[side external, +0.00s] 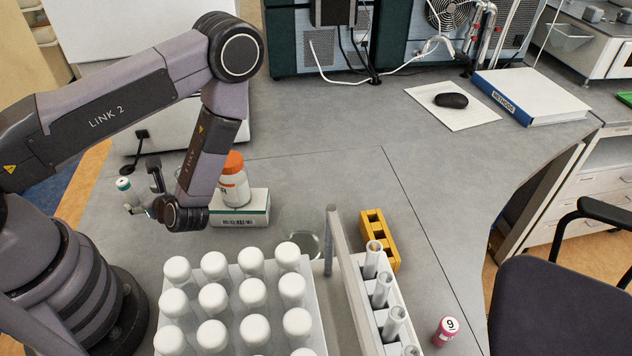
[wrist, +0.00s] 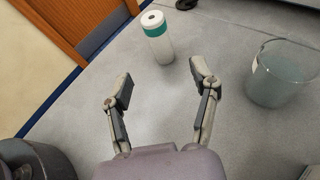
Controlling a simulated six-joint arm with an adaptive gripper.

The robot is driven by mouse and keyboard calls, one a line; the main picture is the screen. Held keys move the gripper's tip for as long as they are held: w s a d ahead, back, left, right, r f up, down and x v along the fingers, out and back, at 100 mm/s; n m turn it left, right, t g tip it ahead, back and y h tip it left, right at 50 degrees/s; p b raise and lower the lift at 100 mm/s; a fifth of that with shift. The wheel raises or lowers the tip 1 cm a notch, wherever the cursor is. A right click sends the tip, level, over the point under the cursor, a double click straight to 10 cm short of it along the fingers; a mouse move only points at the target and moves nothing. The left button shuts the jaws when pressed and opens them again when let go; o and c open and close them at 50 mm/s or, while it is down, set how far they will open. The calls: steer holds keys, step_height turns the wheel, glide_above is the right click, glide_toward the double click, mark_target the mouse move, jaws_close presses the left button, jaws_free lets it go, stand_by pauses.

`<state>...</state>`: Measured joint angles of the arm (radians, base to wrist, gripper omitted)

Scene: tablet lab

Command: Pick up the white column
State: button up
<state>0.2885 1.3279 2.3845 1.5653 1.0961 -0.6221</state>
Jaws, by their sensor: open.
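The white column (wrist: 160,46) stands upright on the grey bench in the wrist view. It has a teal band near its top and a dark hole in its top face. In the side view it shows small at the left (side external: 125,190), partly hidden by my gripper. My gripper (wrist: 160,80) is open and empty, with its fingers spread wide. The column stands beyond the fingertips, roughly in line with the gap between them and apart from both. My gripper also shows in the side view (side external: 143,190), at the column's right.
A clear glass beaker (wrist: 282,76) stands right of the column. White-capped bottles (side external: 212,298), a rack of tubes (side external: 372,310) and a yellow block (side external: 380,240) stand in front.

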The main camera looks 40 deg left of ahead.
mark_target(130, 192)
steer(key=x, duration=0.9)
steer(key=shift+a+r, duration=0.1)
steer(key=shift+a, duration=0.1)
jaws_close()
